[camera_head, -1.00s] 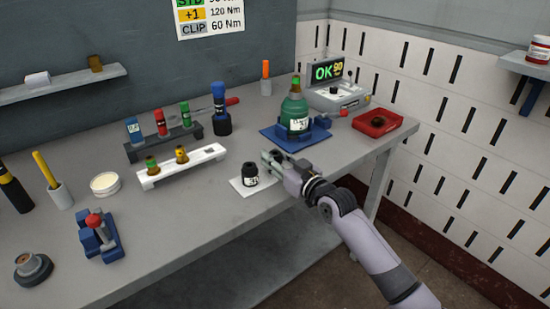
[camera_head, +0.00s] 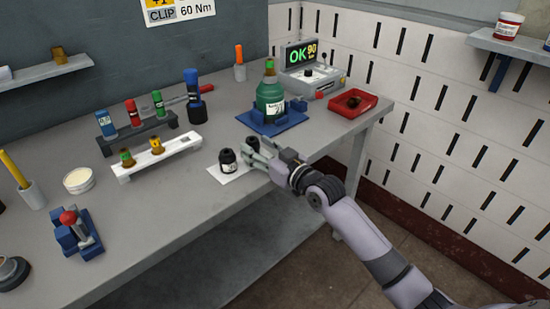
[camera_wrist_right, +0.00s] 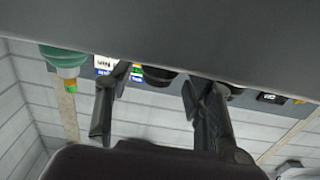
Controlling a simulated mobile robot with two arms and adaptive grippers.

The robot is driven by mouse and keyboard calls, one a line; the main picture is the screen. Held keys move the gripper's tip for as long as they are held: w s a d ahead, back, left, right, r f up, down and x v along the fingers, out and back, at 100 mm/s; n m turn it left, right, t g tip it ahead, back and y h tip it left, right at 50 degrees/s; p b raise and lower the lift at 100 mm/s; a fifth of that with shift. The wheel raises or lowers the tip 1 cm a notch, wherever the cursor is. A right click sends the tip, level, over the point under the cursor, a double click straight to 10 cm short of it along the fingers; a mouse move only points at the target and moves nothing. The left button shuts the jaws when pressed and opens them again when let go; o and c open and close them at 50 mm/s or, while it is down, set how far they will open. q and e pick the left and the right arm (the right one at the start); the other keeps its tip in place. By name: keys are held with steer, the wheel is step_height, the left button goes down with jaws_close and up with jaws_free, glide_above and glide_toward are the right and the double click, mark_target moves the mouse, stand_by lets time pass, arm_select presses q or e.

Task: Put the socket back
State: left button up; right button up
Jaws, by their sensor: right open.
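A black socket (camera_head: 229,161) stands upright on a small white mat (camera_head: 216,174) at the bench's front edge. A white rack (camera_head: 130,173) behind it to the left holds a green-banded socket (camera_head: 127,158) and a yellow-banded socket (camera_head: 157,146); its right end holds no socket. My right gripper (camera_head: 254,150) is open, just right of the black socket, with no clear grip on it. In the right wrist view, the two fingers (camera_wrist_right: 155,115) are spread, and a dark round thing (camera_wrist_right: 158,76) shows beyond and between them, partly hidden. My left gripper is not in view.
A green bottle (camera_head: 270,102) stands in a blue holder (camera_head: 262,127) behind the gripper. A red tray (camera_head: 368,103) and a grey device reading OK 90 (camera_head: 302,54) are to the right. A dark rack of coloured tools (camera_head: 150,131) stands behind the white rack.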

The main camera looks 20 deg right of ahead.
steer(key=v, duration=0.9)
steer(key=shift+s+d, duration=0.1)
steer(key=shift+s, duration=0.1)
